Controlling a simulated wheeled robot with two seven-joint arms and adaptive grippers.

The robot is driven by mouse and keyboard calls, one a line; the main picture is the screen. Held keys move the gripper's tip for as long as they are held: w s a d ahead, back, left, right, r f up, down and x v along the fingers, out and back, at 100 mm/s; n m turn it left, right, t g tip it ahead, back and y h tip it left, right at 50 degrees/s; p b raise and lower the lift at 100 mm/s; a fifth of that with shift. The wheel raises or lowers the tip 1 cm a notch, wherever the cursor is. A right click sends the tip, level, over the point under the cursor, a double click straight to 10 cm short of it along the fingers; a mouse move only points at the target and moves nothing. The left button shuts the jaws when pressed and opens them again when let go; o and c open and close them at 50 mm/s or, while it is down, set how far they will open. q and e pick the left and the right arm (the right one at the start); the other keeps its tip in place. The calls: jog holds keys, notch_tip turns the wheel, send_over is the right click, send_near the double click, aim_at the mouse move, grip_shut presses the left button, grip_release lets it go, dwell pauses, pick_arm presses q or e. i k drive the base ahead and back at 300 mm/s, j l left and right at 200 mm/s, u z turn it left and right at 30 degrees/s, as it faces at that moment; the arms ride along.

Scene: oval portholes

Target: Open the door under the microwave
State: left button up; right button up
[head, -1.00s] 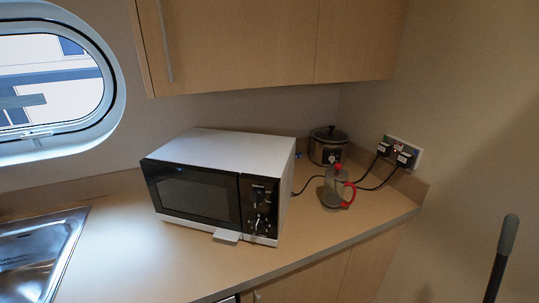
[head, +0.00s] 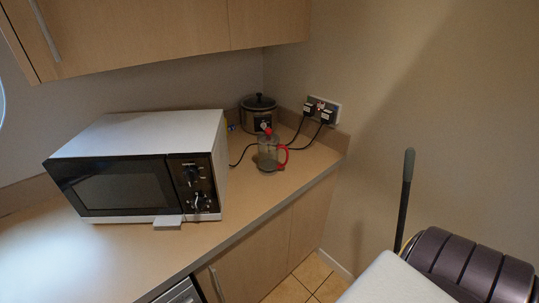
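The microwave (head: 139,165) stands on the wooden counter in the left half of the head view, with its dark front facing me. Below the counter edge, to the right of the microwave, a wooden cabinet door (head: 252,262) shows, closed, with a metal handle (head: 215,281) at its left side. The stretch of cabinet straight under the microwave is out of view, apart from the top of a metallic-fronted unit (head: 181,292) at the bottom edge. Neither of my grippers is in view.
A glass jug with a red handle (head: 269,153) and a slow cooker (head: 259,114) stand on the counter (head: 222,226) behind. Plugs sit in a wall socket (head: 322,110). A dark ribbed object (head: 470,262), a white surface (head: 397,283) and a grey-tipped pole (head: 405,195) are at right. Tiled floor (head: 305,281) shows between.

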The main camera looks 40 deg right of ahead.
aim_at(245, 272)
jog(key=z, duration=0.95)
jog(key=k+l+u, duration=0.1)
jog(key=k+u, duration=0.4)
jog(key=k, duration=0.15)
